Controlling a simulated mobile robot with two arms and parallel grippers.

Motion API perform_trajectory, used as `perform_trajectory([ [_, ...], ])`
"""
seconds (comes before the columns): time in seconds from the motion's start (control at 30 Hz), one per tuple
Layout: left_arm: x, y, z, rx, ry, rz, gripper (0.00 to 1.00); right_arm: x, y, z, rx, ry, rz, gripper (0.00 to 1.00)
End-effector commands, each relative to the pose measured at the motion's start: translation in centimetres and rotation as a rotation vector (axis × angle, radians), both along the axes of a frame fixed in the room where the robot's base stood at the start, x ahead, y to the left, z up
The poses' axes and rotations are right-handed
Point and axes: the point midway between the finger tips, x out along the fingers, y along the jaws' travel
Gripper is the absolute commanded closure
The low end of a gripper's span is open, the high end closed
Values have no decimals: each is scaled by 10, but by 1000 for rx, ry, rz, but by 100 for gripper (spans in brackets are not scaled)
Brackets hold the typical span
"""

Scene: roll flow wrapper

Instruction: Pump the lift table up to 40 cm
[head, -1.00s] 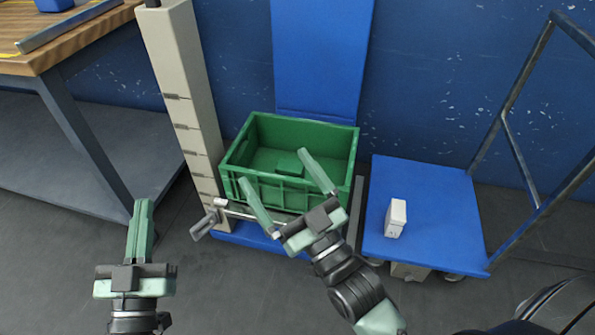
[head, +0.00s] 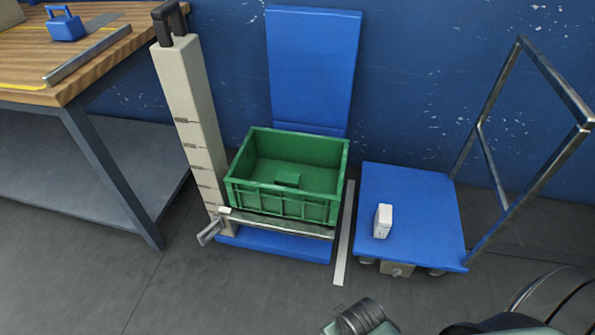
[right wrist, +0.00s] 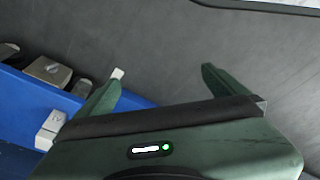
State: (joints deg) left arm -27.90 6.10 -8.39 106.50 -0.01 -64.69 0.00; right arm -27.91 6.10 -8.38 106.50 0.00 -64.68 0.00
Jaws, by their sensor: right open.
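The lift table has a beige mast (head: 190,120) with a black handle (head: 170,20) on top and a blue base (head: 275,244) on the floor. Its platform (head: 280,226) sits low, just above the base. A grey pedal (head: 209,232) sticks out at the mast's foot. My right gripper (right wrist: 160,72) is open and empty in the right wrist view, over the floor near a blue edge. In the head view only part of my right arm shows at the bottom. My left gripper is out of view.
A blue cart (head: 415,215) with a metal push bar (head: 490,170) stands to the right and carries a white box (head: 383,221). A workbench (head: 60,65) stands at the left. A pale strip (head: 343,235) lies beside the lift. Floor in front is clear.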

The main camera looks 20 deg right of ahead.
Motion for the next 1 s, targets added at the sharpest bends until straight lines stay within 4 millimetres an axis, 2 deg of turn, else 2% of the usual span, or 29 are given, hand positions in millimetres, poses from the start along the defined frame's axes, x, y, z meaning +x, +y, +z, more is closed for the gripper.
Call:
perform_trajectory([
  [0.13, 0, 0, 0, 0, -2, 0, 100, 1, 0, 0, 0, -2, 0, 0],
  [0.4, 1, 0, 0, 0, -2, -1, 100, 1, 0, 0, 1, -3, 0, 75],
  [0.5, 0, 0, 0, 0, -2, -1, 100, 1, 1, 0, 0, -2, 1, 100],
  [1.0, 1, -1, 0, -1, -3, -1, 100, 0, 1, 0, 1, -3, 1, 100],
])
